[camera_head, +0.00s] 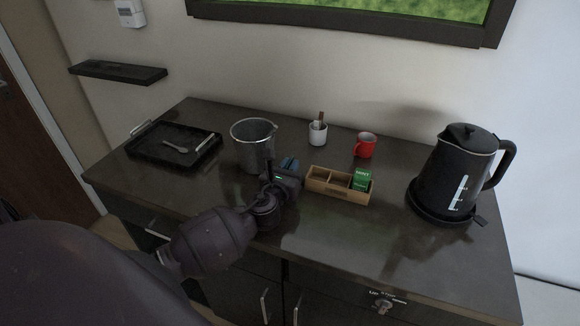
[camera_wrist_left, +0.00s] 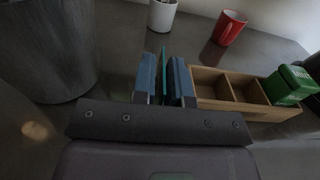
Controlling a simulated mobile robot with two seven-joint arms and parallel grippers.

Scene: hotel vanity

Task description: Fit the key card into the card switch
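The card switch (camera_head: 130,12) is a small white unit on the wall at the top left of the head view. The key card (camera_wrist_left: 163,76) shows as a thin teal strip, nearly edge-on, in the left wrist view. My left gripper (camera_wrist_left: 164,72) has its two bluish fingers close together on either side of the card, shut on it. In the head view the left gripper (camera_head: 280,161) is over the counter, between the metal bucket and the wooden caddy, far from the switch. My right gripper is not in view.
The dark counter (camera_head: 330,235) is bare at the front. On it stand a black tray (camera_head: 150,155), metal bucket (camera_head: 253,150), white cup (camera_head: 317,137), red mug (camera_head: 365,146), wooden caddy (camera_head: 325,188) and black kettle (camera_head: 455,175). A dark shelf (camera_head: 118,72) juts out below the switch.

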